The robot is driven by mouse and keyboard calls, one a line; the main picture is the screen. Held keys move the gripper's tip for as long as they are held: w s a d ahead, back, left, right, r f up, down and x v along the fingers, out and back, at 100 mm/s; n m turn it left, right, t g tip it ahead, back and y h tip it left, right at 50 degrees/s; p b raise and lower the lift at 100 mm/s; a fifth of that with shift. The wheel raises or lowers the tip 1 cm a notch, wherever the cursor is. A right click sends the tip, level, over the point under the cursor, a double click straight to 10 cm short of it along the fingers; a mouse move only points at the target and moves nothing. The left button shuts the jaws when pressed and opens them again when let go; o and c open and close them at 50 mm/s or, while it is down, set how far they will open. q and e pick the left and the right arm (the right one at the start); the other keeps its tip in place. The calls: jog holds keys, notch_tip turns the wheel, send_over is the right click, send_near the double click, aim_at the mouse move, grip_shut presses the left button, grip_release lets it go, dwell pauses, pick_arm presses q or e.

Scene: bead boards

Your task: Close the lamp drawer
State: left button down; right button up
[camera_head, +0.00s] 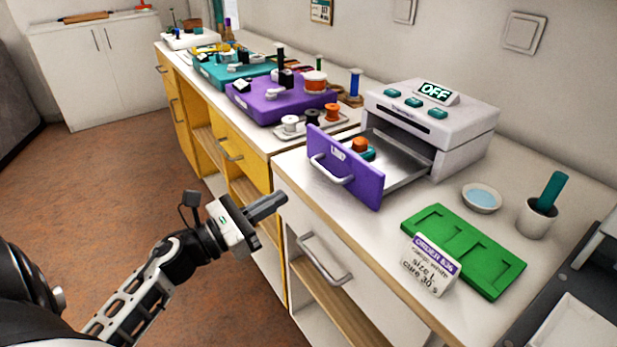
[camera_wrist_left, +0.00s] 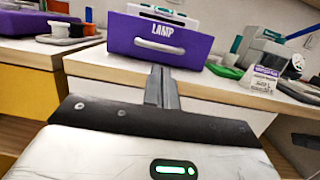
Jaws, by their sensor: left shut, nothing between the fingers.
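The lamp drawer (camera_head: 345,168) has a purple front with a pale bar handle and stands pulled out of the white lamp box (camera_head: 460,125) on the counter. An orange and teal piece lies in its metal tray. The box display reads OFF. In the left wrist view the purple front (camera_wrist_left: 160,40) faces me, labelled LAMP. My left gripper (camera_head: 268,206) is shut and empty, in front of the counter, lower left of the drawer front and apart from it. In the wrist view its fingers (camera_wrist_left: 161,85) point toward the drawer front. My right gripper is not in view.
A green tray (camera_head: 480,262) and a small sign card (camera_head: 430,264) lie right of the drawer. A blue-filled dish (camera_head: 482,198) and a cup (camera_head: 537,218) stand behind them. Spools (camera_head: 332,112) and a purple board (camera_head: 270,100) are to the left. A cabinet handle (camera_head: 325,262) juts out below the counter.

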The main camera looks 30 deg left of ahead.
pick_arm(q)
jog(key=p+x, duration=0.1)
jog(key=x, duration=0.7)
